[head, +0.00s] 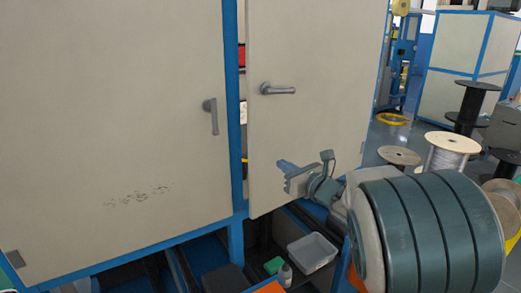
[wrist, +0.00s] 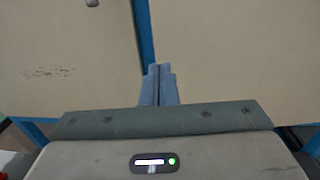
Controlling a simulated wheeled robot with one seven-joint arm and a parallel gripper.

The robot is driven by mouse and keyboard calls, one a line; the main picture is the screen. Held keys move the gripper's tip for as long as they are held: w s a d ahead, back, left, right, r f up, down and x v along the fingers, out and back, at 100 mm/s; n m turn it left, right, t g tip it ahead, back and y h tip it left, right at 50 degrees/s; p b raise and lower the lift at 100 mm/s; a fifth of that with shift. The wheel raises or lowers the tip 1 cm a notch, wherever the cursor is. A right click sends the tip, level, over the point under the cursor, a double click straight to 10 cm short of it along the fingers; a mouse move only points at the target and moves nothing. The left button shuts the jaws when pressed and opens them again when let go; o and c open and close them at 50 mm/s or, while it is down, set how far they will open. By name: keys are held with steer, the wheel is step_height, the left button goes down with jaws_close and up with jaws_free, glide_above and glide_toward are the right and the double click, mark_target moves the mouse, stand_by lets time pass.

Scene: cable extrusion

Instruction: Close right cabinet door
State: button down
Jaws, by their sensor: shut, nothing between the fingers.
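The right cabinet door (head: 308,70) is a cream panel with a grey lever handle (head: 277,89) lying horizontal. It stands slightly ajar, with a narrow gap beside the blue post (head: 235,110) on its left. My gripper (head: 283,165) is in front of the lower part of this door, below the handle. Its fingers are shut and empty, and they point at the panel. In the wrist view the closed blue fingertips (wrist: 159,70) overlap the lower left edge of the right door (wrist: 225,60). I cannot tell whether they touch it.
The left cabinet door (head: 110,110) is flush in its blue frame, its handle (head: 211,115) pointing down. Under the cabinet are a grey bin (head: 312,252), a green box (head: 274,265) and a bottle (head: 285,275). Cable spools (head: 452,152) and another cabinet (head: 465,60) stand at the right.

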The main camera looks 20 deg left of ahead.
mark_target(254, 147)
steer(key=p+x, duration=0.3)
steer(key=x, duration=0.8)
steer(key=shift+w+a+f, duration=0.1)
steer(key=shift+w+a, duration=0.2)
